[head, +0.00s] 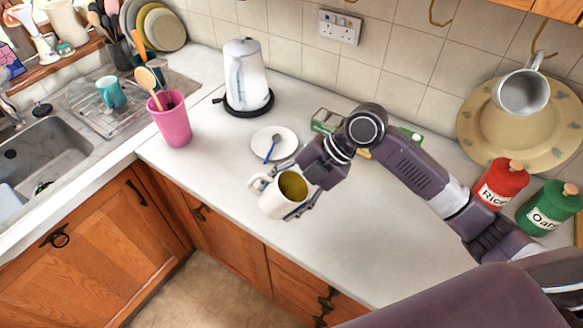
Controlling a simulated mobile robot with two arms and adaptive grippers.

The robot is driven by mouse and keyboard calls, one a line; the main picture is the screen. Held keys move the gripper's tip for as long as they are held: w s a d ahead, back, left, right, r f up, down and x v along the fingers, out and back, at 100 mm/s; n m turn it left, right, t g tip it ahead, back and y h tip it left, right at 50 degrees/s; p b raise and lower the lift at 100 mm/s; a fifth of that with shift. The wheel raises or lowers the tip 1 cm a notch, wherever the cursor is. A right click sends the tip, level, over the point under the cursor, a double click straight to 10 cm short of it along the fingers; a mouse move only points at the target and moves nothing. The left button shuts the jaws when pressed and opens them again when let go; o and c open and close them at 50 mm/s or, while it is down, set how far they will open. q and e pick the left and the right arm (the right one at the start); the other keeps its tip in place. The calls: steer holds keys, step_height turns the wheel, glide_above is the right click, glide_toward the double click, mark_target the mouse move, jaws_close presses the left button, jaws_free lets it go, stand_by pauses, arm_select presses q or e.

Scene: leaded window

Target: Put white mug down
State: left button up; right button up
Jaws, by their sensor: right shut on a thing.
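The white mug (271,204) has a yellow-green inside and shows in the middle of the head view, with its handle on the left. My right gripper (297,203) is shut on the mug from the right side. The mug looks roughly upright, near the front edge of the white countertop (370,235). I cannot tell whether its base touches the counter. My left gripper is not in view.
A white saucer with a blue-handled spoon (285,139) lies just behind the mug. A pink utensil cup (173,126) and a white kettle (246,77) stand to the left. Red (500,185) and green (549,207) canisters stand at right.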

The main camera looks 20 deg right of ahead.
steer(key=shift+w+a+f+n+g+h+p, duration=0.2)
steer(key=shift+w+a+n+g+h+p, duration=0.6)
steer(key=shift+n+g+h+p, duration=0.25)
steer(key=shift+w+d+f+n+h+p, duration=0.25)
steer(key=shift+w+d+h+p, duration=0.15)
steer(key=shift+w+h, duration=0.2)
steer(key=w+d, duration=0.1)
steer(key=d+h+p, duration=0.1)
steer(key=w+d+n+g+h, duration=0.1)
steer(key=d, duration=0.1)
steer(key=shift+w+r, duration=0.25)
steer(key=shift+w, duration=0.05)
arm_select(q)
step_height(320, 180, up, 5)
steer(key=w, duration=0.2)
arm_select(e)
steer(key=shift+w+d+f+h+b, duration=0.1)
steer(key=shift+d+f+h+b, duration=0.2)
steer(key=shift+d+f, duration=0.25)
step_height(320, 180, down, 6)
steer(key=b, duration=0.5)
steer(key=shift+r, duration=0.15)
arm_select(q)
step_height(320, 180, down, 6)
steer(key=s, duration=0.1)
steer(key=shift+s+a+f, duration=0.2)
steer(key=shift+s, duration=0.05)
arm_select(e)
steer(key=shift+r, duration=0.1)
